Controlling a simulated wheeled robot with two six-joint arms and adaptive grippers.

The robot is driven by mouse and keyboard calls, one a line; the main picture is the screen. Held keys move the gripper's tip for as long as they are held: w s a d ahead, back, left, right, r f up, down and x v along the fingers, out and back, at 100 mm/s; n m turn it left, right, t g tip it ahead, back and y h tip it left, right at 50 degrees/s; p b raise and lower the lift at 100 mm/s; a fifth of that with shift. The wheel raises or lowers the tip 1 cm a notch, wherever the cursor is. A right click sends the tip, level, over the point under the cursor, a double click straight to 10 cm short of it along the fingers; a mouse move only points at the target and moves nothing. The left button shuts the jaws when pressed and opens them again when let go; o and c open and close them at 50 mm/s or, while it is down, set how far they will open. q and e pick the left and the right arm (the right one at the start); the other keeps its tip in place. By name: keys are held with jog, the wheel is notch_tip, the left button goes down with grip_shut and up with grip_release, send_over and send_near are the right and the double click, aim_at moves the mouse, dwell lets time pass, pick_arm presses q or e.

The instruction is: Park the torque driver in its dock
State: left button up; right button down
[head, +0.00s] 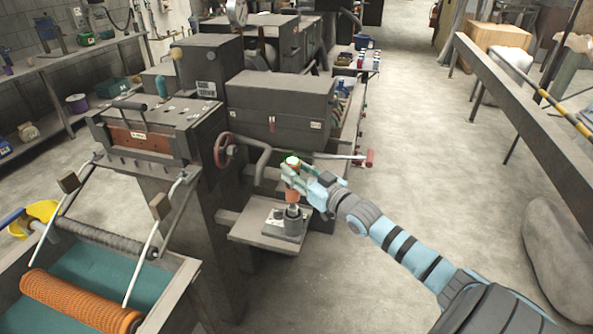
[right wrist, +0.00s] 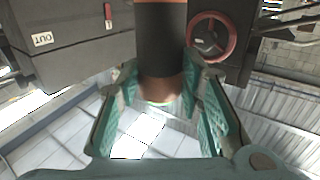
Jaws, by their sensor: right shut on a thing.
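My right gripper (head: 296,174) is shut on the torque driver (head: 292,195), an upright orange-brown and dark cylinder. In the right wrist view the driver (right wrist: 161,42) stands between the two teal fingers, with a black band and brown parts showing. A grey dock (head: 285,221) with a round socket sits on a small shelf, directly below the driver in the head view. The driver's lower end is close over the socket; I cannot tell whether it touches or has entered. The dock is not clearly seen in the right wrist view. My left gripper is not in view.
The dock's shelf (head: 248,236) juts from a grey machine with a red handwheel (head: 222,150). A red-ended lever (head: 366,159) is behind my right gripper. An orange mesh roll (head: 80,302) lies in a teal trough at lower left.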

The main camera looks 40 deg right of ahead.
aim_at(297, 193)
jog(key=shift+f+b, duration=3.75)
dwell(3.5)
jog(key=c, duration=1)
grip_release()
jog(key=shift+c, duration=0.2)
